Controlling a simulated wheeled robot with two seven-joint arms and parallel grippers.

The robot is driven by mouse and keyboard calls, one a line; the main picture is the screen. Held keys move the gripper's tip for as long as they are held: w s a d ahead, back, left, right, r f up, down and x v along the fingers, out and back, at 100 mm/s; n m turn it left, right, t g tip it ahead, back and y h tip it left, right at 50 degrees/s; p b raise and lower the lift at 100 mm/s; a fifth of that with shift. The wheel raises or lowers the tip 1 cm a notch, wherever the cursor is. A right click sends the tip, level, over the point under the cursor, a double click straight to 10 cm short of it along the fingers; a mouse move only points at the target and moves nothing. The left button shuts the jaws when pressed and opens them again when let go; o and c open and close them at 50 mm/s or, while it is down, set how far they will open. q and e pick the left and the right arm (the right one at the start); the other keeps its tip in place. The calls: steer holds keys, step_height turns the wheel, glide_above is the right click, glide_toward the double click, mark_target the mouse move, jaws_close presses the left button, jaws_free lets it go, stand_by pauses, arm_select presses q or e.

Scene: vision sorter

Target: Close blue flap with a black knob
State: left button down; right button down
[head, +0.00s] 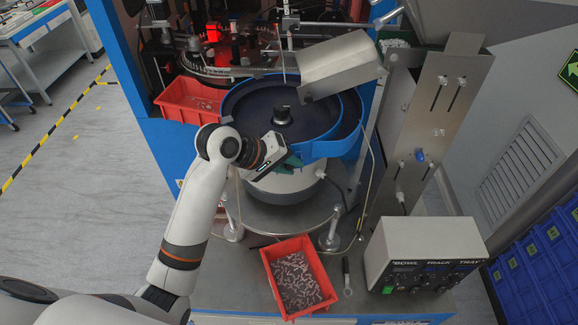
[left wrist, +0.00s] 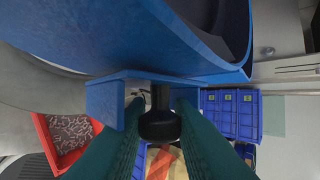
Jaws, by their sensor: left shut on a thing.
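The black knob (left wrist: 160,125) shows in the left wrist view, between the two green fingers of my left gripper (left wrist: 160,108). My left gripper is shut on this knob. The blue flap (left wrist: 104,104) is behind the knob, close under the blue wall of the bowl feeder. I cannot tell how far the flap stands open. In the head view my left gripper (head: 291,163) is at the front of the blue bowl (head: 335,147), low on its outer side. The knob is hidden there by the gripper, and the flap cannot be told apart from the bowl. My right gripper is not in view.
A red bin of small parts (head: 279,252) stands on the bench in front, with a grey control box (head: 424,248) to its right. Another red bin (head: 186,98) is left of the bowl. A metal chute (head: 340,66) overhangs the bowl. Steel posts surround the feeder base.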

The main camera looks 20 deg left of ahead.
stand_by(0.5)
arm_select(q)
steer(key=c, duration=1.3)
jaws_free()
steer(key=shift+w, duration=0.1)
steer(key=b+v, duration=0.2)
steer(key=v, duration=1)
steer(key=shift+f, duration=0.1)
